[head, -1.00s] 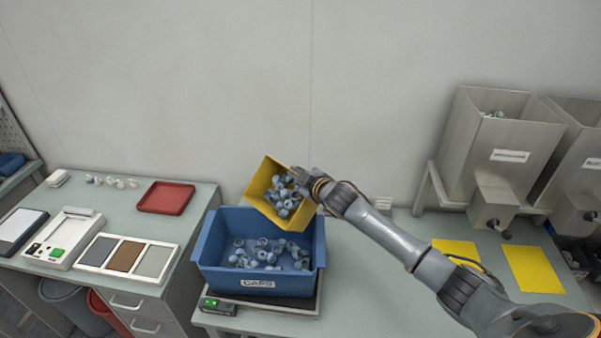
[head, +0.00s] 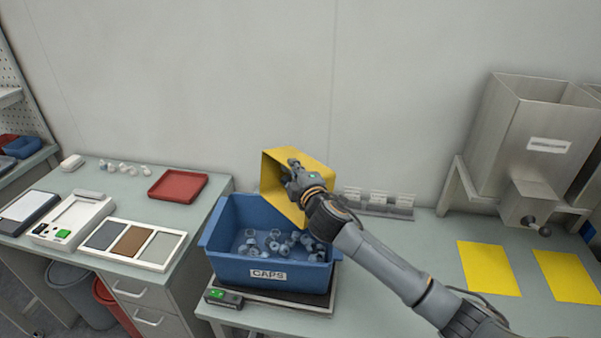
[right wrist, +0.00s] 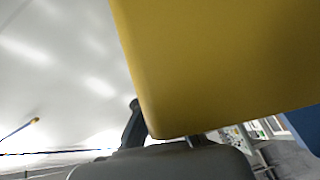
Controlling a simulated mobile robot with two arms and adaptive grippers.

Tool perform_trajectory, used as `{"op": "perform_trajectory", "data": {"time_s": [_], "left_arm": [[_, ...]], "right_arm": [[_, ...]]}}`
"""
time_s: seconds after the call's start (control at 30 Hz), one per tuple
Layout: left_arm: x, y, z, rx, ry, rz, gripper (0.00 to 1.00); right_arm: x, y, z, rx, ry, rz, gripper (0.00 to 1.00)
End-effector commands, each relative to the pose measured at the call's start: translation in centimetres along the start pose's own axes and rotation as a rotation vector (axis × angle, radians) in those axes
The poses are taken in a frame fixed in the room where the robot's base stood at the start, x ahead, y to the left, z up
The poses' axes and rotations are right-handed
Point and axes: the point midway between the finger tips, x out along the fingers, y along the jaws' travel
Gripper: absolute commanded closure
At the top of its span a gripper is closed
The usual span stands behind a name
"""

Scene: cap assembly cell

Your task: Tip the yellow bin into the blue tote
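The yellow bin (head: 315,168) is held in the air above the right part of the blue tote (head: 245,265), steeply tilted with its open side toward the left. I see no caps in the visible part of its inside; my gripper hides some of it. My right gripper (head: 293,174) is shut on the bin's wall. In the right wrist view the yellow bin (right wrist: 215,65) fills the upper right, beside a dark finger. The blue tote, labelled CAPS, stands upright with several grey-blue caps (head: 275,240) inside. My left gripper is out of view.
The tote rests on a scale (head: 222,297) with a green display. A red tray (head: 178,187) and a three-panel tray (head: 132,243) lie on the left bench. Metal hoppers (head: 525,140) and yellow mats (head: 488,268) are at the right. The wall is close behind.

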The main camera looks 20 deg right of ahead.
Motion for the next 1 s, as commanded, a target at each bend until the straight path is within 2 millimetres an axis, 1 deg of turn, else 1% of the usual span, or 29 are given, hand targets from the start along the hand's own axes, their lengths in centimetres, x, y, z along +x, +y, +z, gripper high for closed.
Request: {"op": "perform_trajectory", "data": {"time_s": [0.03,0.6,0.8,1.0], "left_arm": [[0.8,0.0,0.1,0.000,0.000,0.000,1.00],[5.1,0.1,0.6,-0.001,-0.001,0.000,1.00],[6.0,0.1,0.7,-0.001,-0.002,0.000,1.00],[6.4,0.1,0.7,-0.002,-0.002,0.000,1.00]], "right_arm": [[-0.1,-0.5,-0.5,-0.029,0.003,0.015,1.00],[-2.1,-2.8,-5.2,-0.395,-0.002,0.167,1.00],[-2.6,-3.2,-6.6,-0.500,-0.005,0.210,1.00],[-2.9,-3.4,-7.2,-0.553,-0.006,0.231,1.00]]}}
